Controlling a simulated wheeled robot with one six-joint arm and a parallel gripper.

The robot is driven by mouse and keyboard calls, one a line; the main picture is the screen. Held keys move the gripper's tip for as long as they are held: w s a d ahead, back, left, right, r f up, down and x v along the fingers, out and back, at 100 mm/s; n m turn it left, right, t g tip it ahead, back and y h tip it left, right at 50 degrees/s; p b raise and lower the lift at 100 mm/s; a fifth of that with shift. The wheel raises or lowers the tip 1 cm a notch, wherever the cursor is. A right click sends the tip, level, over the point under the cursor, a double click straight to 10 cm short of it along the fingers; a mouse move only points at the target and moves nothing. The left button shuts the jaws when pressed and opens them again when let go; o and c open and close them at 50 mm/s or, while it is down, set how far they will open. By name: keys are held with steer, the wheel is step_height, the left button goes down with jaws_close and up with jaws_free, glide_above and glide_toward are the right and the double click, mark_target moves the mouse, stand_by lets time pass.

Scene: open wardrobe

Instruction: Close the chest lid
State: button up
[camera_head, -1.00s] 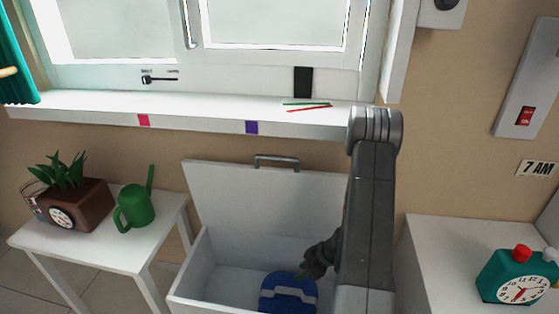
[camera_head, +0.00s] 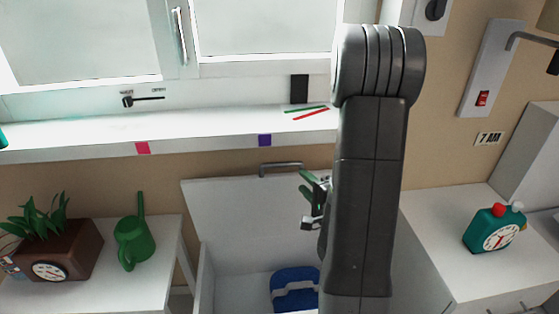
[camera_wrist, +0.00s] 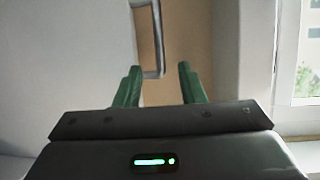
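The white chest (camera_head: 207,283) stands below the window with its lid (camera_head: 235,208) raised, leaning back near the wall. A grey bar handle (camera_head: 281,168) sits on the lid's top edge. A blue item with a grey band (camera_head: 296,290) lies inside the chest. My gripper (camera_head: 308,187) is in front of the lid's upper right part, just below and right of the handle, partly hidden by my arm. In the wrist view its two green fingers (camera_wrist: 160,88) are apart with nothing between them. The handle (camera_wrist: 158,45) shows beyond the fingertips, apart from them.
The windowsill (camera_head: 200,130) with red and green sticks (camera_head: 309,111) runs above the lid. A white table at left holds a brown planter (camera_head: 58,252) and a green watering can (camera_head: 134,242).

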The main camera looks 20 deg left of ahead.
mark_target(286, 166)
steer(key=x, duration=1.3)
steer(key=shift+w+a+f, duration=0.15)
steer(key=shift+a+f, duration=0.05)
steer(key=shift+c, duration=0.5)
jaws_close()
